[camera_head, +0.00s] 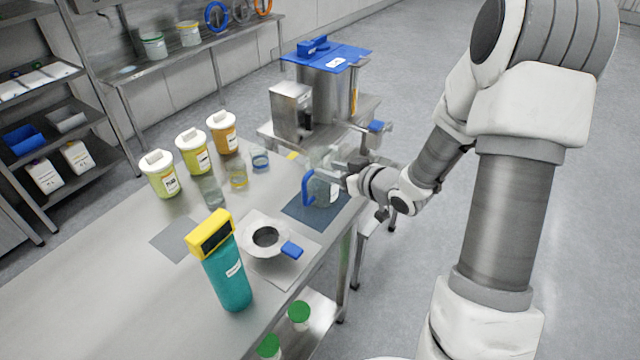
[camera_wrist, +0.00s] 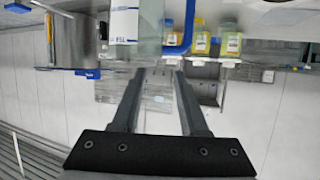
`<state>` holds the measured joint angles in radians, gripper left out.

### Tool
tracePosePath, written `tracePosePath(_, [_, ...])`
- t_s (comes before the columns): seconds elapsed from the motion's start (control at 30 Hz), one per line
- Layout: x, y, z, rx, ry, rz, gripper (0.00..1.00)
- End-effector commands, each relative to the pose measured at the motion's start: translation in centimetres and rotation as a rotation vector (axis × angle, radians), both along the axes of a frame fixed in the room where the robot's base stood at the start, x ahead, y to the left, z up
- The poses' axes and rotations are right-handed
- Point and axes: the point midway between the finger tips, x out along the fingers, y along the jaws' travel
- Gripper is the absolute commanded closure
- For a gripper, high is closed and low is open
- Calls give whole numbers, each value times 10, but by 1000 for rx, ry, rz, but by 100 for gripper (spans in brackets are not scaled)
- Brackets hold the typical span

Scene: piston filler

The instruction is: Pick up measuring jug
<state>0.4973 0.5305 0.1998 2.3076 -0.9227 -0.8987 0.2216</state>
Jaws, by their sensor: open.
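The measuring jug (camera_head: 325,193) is clear with a blue handle on its left side. It stands upright on a dark blue mat (camera_head: 297,211) near the right edge of the steel table. My gripper (camera_head: 343,171) is at the jug's right side, level with its upper part, and partly covers it. In the wrist view the picture is upside down; the clear jug (camera_wrist: 150,35) with its white label and blue handle fills the top middle. My gripper (camera_wrist: 159,76) is open with nothing between its fingers. Whether the fingertips touch the jug I cannot tell.
Several lidded tubs (camera_head: 193,152) and small glass beakers (camera_head: 238,177) stand left of the jug. The blue-lidded steel hopper (camera_head: 325,90) is behind it.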

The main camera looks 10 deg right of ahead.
Motion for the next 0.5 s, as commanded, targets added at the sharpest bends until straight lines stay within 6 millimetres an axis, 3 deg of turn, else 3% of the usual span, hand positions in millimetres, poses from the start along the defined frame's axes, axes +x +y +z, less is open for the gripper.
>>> tracePosePath(0.33, [27, 14, -12, 0, 0, 1, 56])
tracePosePath(0.5, [50, 26, -23, 0, -1, 2, 56])
